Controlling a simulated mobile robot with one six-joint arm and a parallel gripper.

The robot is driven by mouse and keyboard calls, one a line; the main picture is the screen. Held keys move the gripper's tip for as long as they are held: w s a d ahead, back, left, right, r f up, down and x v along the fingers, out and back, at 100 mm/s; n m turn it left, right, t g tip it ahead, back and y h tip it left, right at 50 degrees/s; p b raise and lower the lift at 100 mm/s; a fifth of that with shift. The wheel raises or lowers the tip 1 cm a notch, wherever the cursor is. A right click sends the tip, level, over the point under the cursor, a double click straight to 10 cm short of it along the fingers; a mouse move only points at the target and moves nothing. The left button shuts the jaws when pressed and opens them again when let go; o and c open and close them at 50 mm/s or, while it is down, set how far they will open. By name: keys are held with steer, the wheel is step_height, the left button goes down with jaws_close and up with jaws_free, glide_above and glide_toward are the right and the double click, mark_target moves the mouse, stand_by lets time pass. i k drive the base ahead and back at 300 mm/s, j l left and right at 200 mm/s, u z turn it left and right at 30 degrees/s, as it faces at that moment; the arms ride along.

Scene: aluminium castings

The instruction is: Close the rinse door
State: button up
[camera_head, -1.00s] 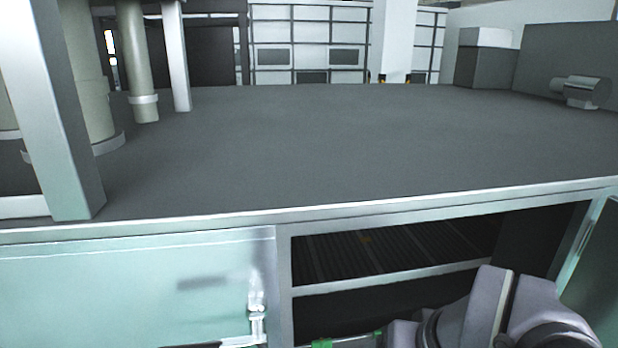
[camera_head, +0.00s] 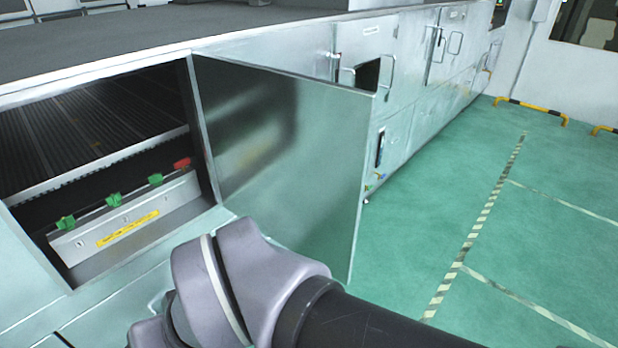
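The rinse door (camera_head: 280,150) is a flat metal panel. It stands open, hinged at the right side of a rectangular opening in the long machine, and swings out over the green floor. Inside the opening is a ribbed dark conveyor (camera_head: 70,125). Below it is a metal ledge (camera_head: 130,215) with a yellow label, several green valve handles and one red handle (camera_head: 182,163). My arm crosses the bottom of the view in front of the door's lower part. My gripper is out of view.
The machine's front runs on to the right with more closed doors (camera_head: 450,45) and bar handles. The green floor (camera_head: 480,220) beside it is clear, with striped marking lines. Yellow and black floor guards (camera_head: 530,110) stand far off by the wall.

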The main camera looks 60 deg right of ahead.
mark_target(291, 151)
steer(key=l+u, duration=0.1)
steer(key=l, duration=0.3)
steer(key=k+l+u, duration=0.1)
steer(key=l, duration=0.35)
steer(key=k+l+u, duration=0.1)
steer(key=l, duration=0.3)
steer(key=k+l+u, duration=0.1)
steer(key=l, duration=0.3)
steer(key=k+l+u, duration=0.1)
steer(key=l, duration=0.3)
steer(key=k+l+u, duration=0.1)
steer(key=l, duration=0.25)
steer(key=k+l+u, duration=0.1)
steer(key=k+l, duration=0.15)
steer(key=l, duration=0.35)
steer(key=k+l+u, duration=0.15)
steer(key=l, duration=0.15)
steer(key=k+l+u, duration=0.15)
steer(key=k+l, duration=0.05)
steer(key=l, duration=0.05)
